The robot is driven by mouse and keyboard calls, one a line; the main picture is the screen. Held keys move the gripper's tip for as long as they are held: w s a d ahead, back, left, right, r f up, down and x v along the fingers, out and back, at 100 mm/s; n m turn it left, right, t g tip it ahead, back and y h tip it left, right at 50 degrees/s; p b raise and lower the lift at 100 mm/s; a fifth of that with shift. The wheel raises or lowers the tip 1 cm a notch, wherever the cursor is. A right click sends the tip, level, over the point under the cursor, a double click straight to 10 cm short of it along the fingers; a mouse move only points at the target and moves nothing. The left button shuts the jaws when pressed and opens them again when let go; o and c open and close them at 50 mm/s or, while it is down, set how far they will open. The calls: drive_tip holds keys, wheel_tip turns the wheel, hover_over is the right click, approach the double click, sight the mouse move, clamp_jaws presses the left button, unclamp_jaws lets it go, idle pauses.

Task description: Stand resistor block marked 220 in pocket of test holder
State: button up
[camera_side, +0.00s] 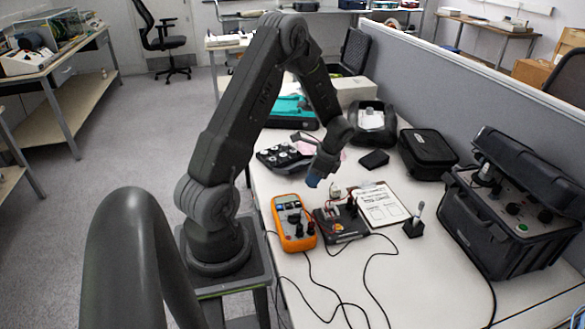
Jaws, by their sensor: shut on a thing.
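My gripper (315,175) points down above the table, shut on a small blue block (312,182). Only the block's lower part shows below the jaws, and no marking on it can be read. A dark test holder (348,237) with small parts on top lies on the table below and to the right of my gripper. Its pocket is too small to make out. The block is apart from the holder, up and to its left in the picture.
An orange multimeter (293,224) lies left of the holder, with black cables (335,290) running toward the front. A clipboard (381,204) and a small black stand with a pen (413,228) are on the right. A large open black case (510,215) stands farther right.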

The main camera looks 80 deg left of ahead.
drive_tip(key=shift+w+d+f+n+h, duration=0.35)
drive_tip(key=shift+w+d+f+n, duration=0.3)
drive_tip(key=shift+d+f+n, duration=0.25)
drive_tip(key=shift+w+d+f+n+h, duration=0.3)
drive_tip(key=shift+w+d+f+n, duration=0.35)
drive_tip(key=shift+d+n, duration=0.35)
drive_tip(key=shift+w+d+f+n+h, duration=0.35)
drive_tip(key=shift+w+d+f+n, duration=0.35)
drive_tip(key=shift+d, duration=0.4)
drive_tip(key=shift+s+f, duration=0.1)
drive_tip(key=shift+f, duration=1)
drive_tip(key=o, duration=1.4)
drive_tip(key=shift+r, duration=4.05)
